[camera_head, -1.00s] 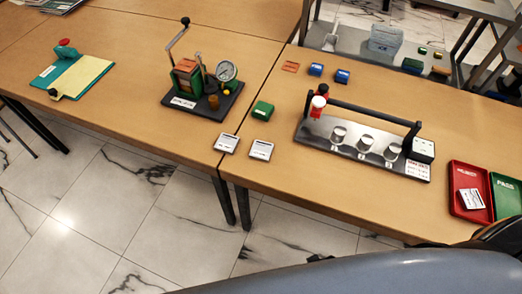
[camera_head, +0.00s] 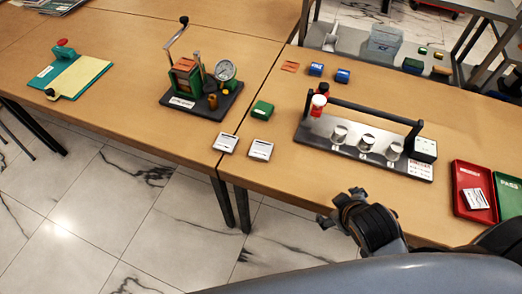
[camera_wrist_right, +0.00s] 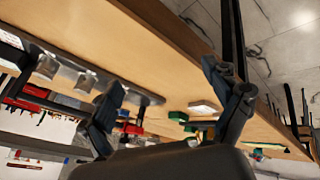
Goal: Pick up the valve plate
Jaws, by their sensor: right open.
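Two small pale plates with grey top strips lie flat at the front table edge, a left plate (camera_head: 225,143) and a right plate (camera_head: 260,149). Another pale plate (camera_head: 477,198) lies in the red tray at the right. I cannot tell which of these is the valve plate. A pale plate (camera_wrist_right: 205,107) also shows between the fingers in the right wrist view. My right gripper (camera_head: 340,207) is open and empty, beyond the front edge, to the right of and nearer than the two plates. It shows in the right wrist view (camera_wrist_right: 163,80). My left gripper is not in view.
A black-based rack (camera_head: 318,141) with metal cups and a raised black bar stands right of the plates. A green block (camera_head: 262,109) lies behind them. A gauge rig (camera_head: 203,101) stands left. Red (camera_head: 458,176) and green (camera_head: 508,198) trays lie right.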

